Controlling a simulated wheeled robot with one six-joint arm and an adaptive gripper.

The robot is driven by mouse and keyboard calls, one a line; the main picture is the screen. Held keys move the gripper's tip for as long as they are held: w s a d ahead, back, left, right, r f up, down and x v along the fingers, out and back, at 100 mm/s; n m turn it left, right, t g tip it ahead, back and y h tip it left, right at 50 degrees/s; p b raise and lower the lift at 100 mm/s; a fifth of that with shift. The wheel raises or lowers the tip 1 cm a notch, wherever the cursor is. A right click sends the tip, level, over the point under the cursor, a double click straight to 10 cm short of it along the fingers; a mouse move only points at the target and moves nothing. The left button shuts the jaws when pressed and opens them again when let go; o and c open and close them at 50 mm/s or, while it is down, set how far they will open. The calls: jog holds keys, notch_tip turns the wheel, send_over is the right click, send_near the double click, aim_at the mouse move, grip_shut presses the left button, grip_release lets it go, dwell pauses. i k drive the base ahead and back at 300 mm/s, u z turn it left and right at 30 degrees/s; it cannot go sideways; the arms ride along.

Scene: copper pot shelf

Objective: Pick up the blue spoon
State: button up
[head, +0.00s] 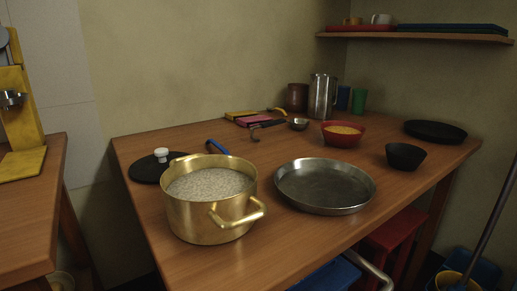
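A blue handle, which looks like that of the blue spoon (217,146), shows just behind the back rim of the brass pot (212,218) on the wooden table. It slants up to the left. Its lower end is hidden by the pot, and I cannot tell whether it lies on the table or leans on the rim. The pot has loop handles and is filled with a pale, grainy food. My gripper is not in view.
A black lid (146,172) lies left of the pot, and a wide steel pan (325,187) lies right of it. A ladle (299,124), red bowl (343,134), black bowl (405,156) and steel pitcher (321,97) stand farther back. A shelf (415,36) hangs above.

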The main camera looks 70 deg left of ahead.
aim_at(225, 151)
jog(key=i, duration=0.85)
jog(key=u, duration=2.15)
